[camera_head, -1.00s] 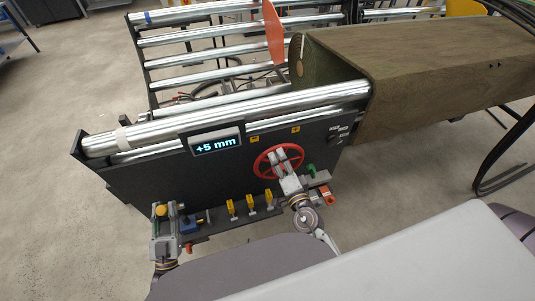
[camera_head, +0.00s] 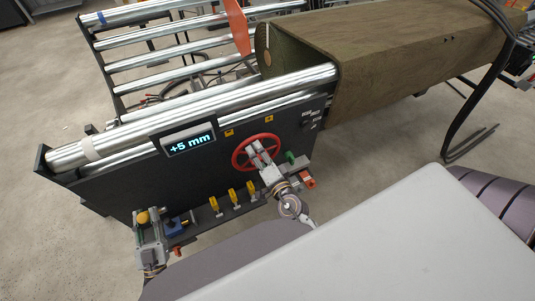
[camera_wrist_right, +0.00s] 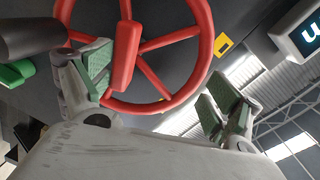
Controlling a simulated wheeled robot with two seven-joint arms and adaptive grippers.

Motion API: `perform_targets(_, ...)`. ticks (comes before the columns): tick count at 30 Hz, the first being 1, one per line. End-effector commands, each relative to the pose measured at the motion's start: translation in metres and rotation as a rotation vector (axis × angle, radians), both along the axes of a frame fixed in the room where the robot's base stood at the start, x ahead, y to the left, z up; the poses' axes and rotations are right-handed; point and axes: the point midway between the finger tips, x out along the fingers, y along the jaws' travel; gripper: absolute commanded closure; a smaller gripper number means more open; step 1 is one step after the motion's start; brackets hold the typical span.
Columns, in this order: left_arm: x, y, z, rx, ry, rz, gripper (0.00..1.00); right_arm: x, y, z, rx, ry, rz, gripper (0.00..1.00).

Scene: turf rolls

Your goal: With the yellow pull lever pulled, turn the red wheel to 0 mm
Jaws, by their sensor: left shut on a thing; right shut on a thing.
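The red wheel (camera_head: 240,164) is on the dark front panel of the machine, and its rim and spokes also fill the top of the right wrist view (camera_wrist_right: 208,50). My right gripper (camera_head: 260,151) is at the wheel, its green-padded fingers on either side of part of it in the wrist view. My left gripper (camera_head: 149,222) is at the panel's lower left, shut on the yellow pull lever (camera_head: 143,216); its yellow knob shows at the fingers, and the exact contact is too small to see. The display (camera_head: 188,143) reads +5 mm.
Several yellow levers (camera_head: 233,196) and a blue part (camera_head: 174,226) sit on the ledge between my grippers. A green part (camera_head: 290,157) and a red part (camera_head: 308,180) are right of the wheel. Steel rollers (camera_head: 210,106) run above; a large brown-green roll cover (camera_head: 410,70) is at right.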

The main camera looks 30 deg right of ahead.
Motion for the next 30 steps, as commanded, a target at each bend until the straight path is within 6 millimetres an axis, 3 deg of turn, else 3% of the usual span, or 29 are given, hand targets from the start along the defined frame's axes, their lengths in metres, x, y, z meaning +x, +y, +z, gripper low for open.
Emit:
perform_targets(1, 0.0, 0.002, -0.005, 0.008, 0.014, 0.004, 1.0, 0.001, 0.005, 0.015, 0.007, -0.025, 0.005, 0.29)
perform_targets(8, 0.0, 0.002, -0.005, 0.007, 0.013, 0.003, 1.0, -0.008, 0.004, 0.015, 0.007, -0.024, 0.006, 0.35)
perform_targets(11, 0.0, 0.002, -0.004, 0.006, 0.011, 0.004, 1.0, -0.013, 0.004, 0.014, 0.007, -0.023, 0.006, 0.51)
perform_targets(12, 0.0, 0.002, -0.004, 0.007, 0.009, 0.004, 1.0, -0.015, 0.004, 0.013, 0.006, -0.022, 0.006, 0.62)
perform_targets(30, 0.002, 0.005, 0.002, -0.002, -0.007, 0.008, 1.0, -0.042, 0.002, 0.009, 0.002, -0.013, 0.005, 0.62)
